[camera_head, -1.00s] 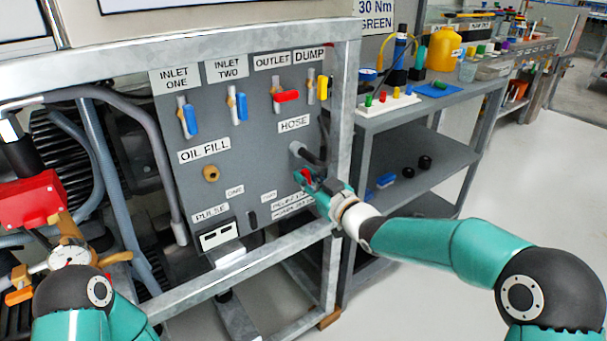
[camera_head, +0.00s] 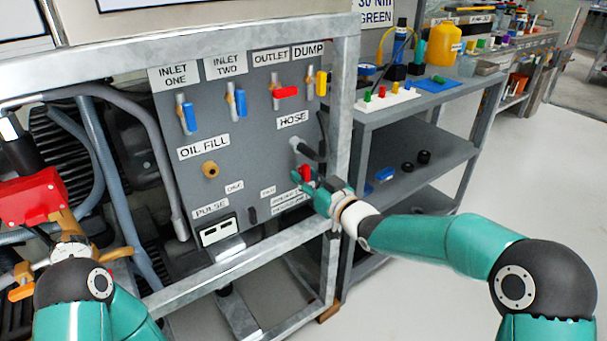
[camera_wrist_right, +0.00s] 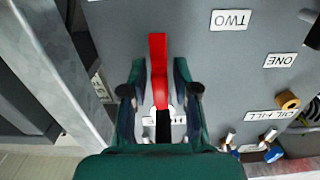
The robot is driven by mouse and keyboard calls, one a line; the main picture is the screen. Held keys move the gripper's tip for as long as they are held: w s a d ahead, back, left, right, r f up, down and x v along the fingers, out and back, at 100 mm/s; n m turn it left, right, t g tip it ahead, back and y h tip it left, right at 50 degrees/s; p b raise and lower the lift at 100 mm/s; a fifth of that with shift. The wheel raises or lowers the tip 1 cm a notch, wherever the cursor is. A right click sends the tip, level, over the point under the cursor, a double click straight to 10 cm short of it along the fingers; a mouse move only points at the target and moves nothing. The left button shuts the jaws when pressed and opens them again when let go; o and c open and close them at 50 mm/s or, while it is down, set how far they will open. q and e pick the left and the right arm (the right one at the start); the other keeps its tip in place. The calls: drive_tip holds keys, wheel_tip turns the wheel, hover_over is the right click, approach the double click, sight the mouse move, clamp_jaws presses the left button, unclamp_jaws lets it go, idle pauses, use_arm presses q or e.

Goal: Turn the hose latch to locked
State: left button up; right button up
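The hose latch, a red lever (camera_head: 306,173), sits on the grey panel below the HOSE label (camera_head: 293,122) and the dark hose end (camera_head: 308,150). In the right wrist view the red lever (camera_wrist_right: 158,75) stands between my right gripper's two fingers (camera_wrist_right: 159,88), with a narrow gap visible on each side. In the head view my right gripper (camera_head: 313,188) is at the panel's lower right, open around the lever. The wrist view is upside down, and the HOSE label there is partly hidden behind the lever and hose. My left gripper does not show; only my left arm does.
A galvanised frame post (camera_head: 345,110) stands close to the right of the latch, and a frame rail (camera_head: 250,258) runs below. Blue, red and yellow valve handles, such as the red outlet handle (camera_head: 286,92), are above. A grey shelf cart (camera_head: 420,160) stands to the right.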

drive_tip(key=shift+o, duration=0.3)
drive_tip(key=shift+r, duration=0.35)
drive_tip(key=shift+s+d, duration=0.3)
drive_tip(key=shift+s, duration=0.05)
drive_tip(key=v, duration=1.1)
drive_tip(key=shift+f, duration=0.2)
